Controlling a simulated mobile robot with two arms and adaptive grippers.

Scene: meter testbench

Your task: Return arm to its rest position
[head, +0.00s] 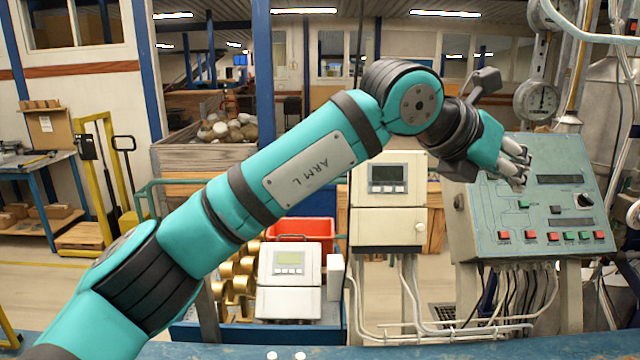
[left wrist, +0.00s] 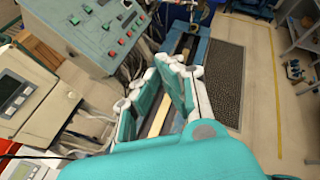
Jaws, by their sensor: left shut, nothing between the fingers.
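My left arm (head: 310,165), teal with black joints and marked ARM L, reaches from the lower left up across the head view. Its left gripper (head: 522,168) is just in front of the upper left part of the grey control panel (head: 480,222). I cannot tell whether the fingertips touch the panel. My right arm and gripper are not in view.
A cream meter box (head: 388,225) stands left of the panel, with a lower white meter (head: 290,285) and a red bin (head: 300,232) nearby. Pipes and cables run under the panel. A round gauge (head: 536,100) hangs above it. A blue edge (head: 400,352) runs along the front.

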